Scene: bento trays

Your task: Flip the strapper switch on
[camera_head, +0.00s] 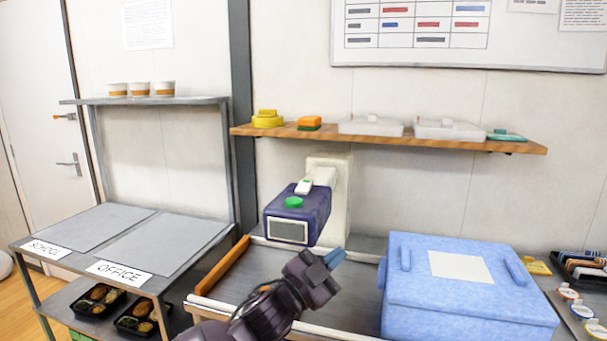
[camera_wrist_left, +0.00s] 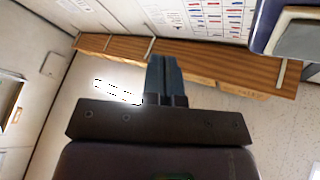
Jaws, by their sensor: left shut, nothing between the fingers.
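The strapper is a dark blue box-shaped head (camera_head: 300,212) on a pale column (camera_head: 334,190), standing at the back of the metal bench. On its top are a green button (camera_head: 293,202) and a white lever-like piece (camera_head: 304,187); I cannot tell which way that switch is set. In the left wrist view part of the strapper (camera_wrist_left: 268,25) shows at the upper right. My left gripper (camera_head: 334,258) is shut and empty, below and right of the strapper head, apart from it. Its closed fingers (camera_wrist_left: 164,78) point up in the left wrist view. My right gripper is not in view.
A blue lidded box (camera_head: 470,309) stands on the bench to the right. A wooden shelf (camera_head: 390,138) with lids and containers hangs above the strapper. An orange rail (camera_head: 222,266) edges the bench's left. A grey table with OFFICE (camera_head: 119,272) and SCHOOL (camera_head: 46,250) signs is left.

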